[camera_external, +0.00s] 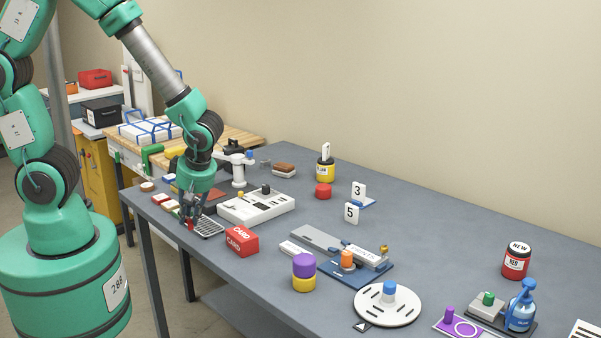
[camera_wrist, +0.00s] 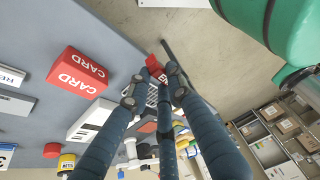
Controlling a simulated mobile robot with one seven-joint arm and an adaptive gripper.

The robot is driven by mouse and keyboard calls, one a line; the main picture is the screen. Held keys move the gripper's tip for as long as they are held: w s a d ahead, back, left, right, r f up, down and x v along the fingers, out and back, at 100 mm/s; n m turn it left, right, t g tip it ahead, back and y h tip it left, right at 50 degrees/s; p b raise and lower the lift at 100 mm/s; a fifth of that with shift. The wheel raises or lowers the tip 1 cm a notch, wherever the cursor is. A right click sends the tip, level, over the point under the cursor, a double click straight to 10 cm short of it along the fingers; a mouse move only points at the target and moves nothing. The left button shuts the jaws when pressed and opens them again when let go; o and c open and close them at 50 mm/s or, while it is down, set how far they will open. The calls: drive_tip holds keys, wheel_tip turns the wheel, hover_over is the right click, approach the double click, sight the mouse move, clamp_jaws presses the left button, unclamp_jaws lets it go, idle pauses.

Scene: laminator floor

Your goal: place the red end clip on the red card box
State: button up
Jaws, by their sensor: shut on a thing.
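The red card box (camera_external: 241,242), marked CARD in white, sits on the table near its front edge. It also shows in the wrist view (camera_wrist: 80,72), left of the fingers. My gripper (camera_external: 188,219) is shut on the small red end clip (camera_external: 190,227), to the left of the card box, near the front table edge. In the wrist view the red clip (camera_wrist: 154,67) shows at the fingertips (camera_wrist: 152,90), with white marking on it. The fingers hide part of the clip. I cannot tell whether it touches the surface below.
A white device (camera_external: 256,206) stands behind. A purple-and-yellow stack (camera_external: 304,272) and a blue fixture (camera_external: 357,273) stand to the right. The table around the card box's front is clear.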

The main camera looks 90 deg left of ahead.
idle(0.4)
drive_tip(key=b, duration=0.1)
hover_over(242, 232)
drive_tip(key=w, duration=0.1)
drive_tip(key=shift+w+d+f, duration=0.1)
drive_tip(key=shift+d+f, duration=0.35)
drive_tip(key=shift+f, duration=0.3)
drive_tip(key=shift+f, duration=0.1)
drive_tip(key=shift+f+b, duration=0.4)
drive_tip(key=shift+f, duration=1.3)
drive_tip(key=shift+f, duration=0.15)
drive_tip(key=o, duration=0.8)
